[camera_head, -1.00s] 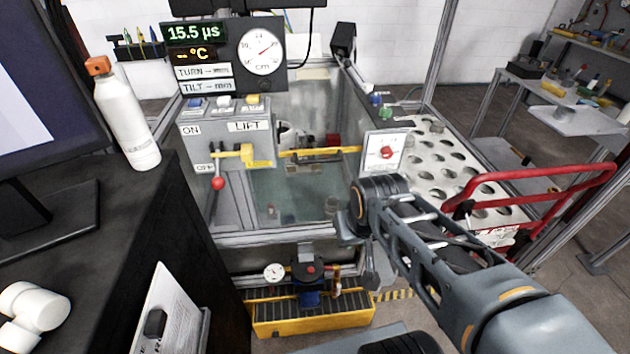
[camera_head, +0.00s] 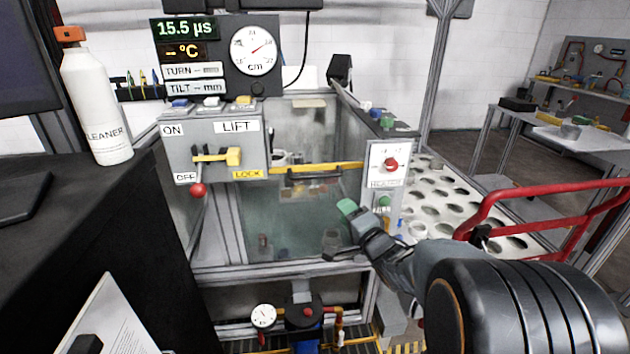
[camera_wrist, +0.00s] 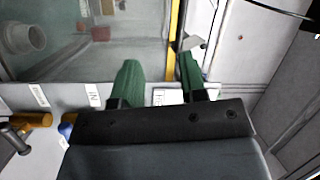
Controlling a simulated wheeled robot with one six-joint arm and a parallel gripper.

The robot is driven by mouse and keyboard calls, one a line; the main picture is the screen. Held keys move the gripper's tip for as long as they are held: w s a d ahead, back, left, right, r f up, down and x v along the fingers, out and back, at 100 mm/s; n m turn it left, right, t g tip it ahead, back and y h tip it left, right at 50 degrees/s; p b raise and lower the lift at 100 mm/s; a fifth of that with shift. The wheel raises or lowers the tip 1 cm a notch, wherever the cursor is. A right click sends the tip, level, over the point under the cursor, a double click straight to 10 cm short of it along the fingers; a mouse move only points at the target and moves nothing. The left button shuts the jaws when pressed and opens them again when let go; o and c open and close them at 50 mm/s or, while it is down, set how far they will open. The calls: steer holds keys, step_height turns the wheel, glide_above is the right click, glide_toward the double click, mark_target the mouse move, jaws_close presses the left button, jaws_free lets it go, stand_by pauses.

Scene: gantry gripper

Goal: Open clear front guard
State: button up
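The clear front guard (camera_head: 300,225) is a see-through panel on the front of the tank, with a yellow bar (camera_head: 345,167) along its top and a dark handle (camera_head: 313,175) on it. It looks closed. My gripper (camera_head: 358,212) is in front of the guard's lower right part, below and right of the handle. Contact cannot be told.
A control box (camera_head: 215,140) with a yellow lever and red knob stands left of the guard. A heater panel (camera_head: 388,163) is right of it. A white perforated tray (camera_head: 440,185) and red rail (camera_head: 560,195) are further right. A white bottle (camera_head: 93,100) stands on the dark desk.

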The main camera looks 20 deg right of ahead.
mark_target(315, 177)
steer(key=shift+m+t+y, duration=0.4)
steer(key=shift+m+y, duration=0.4)
steer(key=x, duration=0.4)
steer(key=r+x, duration=0.1)
steer(key=x, duration=0.4)
steer(key=a+x, duration=0.1)
steer(key=x, duration=0.4)
steer(key=shift+s+r, duration=0.3)
steer(key=shift+r, duration=0.1)
steer(key=shift+c, duration=0.3)
jaws_close()
